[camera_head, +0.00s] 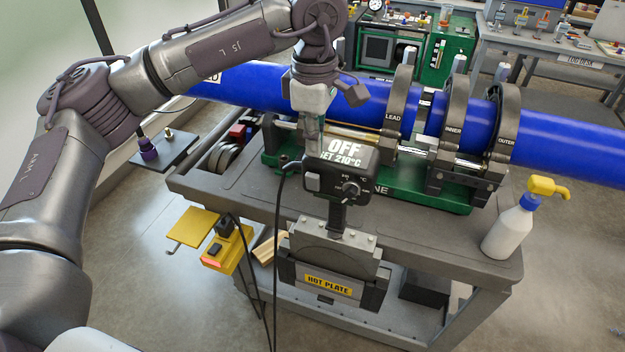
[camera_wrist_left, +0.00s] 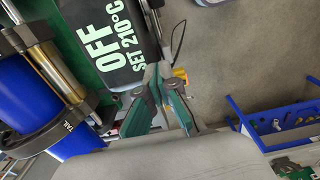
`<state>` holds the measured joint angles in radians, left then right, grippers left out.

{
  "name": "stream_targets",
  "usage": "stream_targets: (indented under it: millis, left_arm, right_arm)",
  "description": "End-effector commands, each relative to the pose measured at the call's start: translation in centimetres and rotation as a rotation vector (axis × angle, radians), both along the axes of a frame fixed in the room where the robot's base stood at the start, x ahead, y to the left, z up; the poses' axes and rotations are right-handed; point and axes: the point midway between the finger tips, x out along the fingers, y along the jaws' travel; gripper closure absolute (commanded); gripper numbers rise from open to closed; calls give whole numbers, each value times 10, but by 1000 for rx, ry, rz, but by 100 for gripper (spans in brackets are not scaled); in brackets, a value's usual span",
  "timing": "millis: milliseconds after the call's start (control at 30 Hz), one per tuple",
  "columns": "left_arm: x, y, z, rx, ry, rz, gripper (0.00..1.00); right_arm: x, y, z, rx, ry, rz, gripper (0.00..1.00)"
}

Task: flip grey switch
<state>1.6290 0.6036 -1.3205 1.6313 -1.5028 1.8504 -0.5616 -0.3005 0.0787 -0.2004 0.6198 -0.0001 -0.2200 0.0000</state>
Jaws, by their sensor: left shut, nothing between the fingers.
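The grey switch (camera_head: 312,183) is a small light block on the left of the front face of the black hot plate control box (camera_head: 330,176). The box top reads "OFF SET 210°C", and its lettering also shows in the left wrist view (camera_wrist_left: 103,48). My left gripper (camera_head: 313,143) points down just behind the box's top left part. Its fingers are shut and empty; in the left wrist view the fingers (camera_wrist_left: 158,72) come together beside the display. The switch does not show in the wrist view, and whether the fingertips touch the box is unclear. My right gripper is out of view.
The box stands above the hot plate holder (camera_head: 333,252) at the cart's (camera_head: 445,232) front edge. Black cables hang left of it. The blue pipe (camera_head: 565,143) in ring clamps lies behind.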

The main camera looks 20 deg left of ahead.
Motion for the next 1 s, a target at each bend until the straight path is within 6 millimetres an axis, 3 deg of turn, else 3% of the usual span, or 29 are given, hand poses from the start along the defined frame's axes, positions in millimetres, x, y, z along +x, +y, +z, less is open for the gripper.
stream_targets:
  millis: [500, 1000]
  left_arm:
    - [0, 0, 44, -1, -1, 0, 100]
    - [0, 0, 46, 0, 0, 0, 100]
  right_arm:
    - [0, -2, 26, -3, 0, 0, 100]
    - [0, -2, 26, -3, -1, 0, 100]
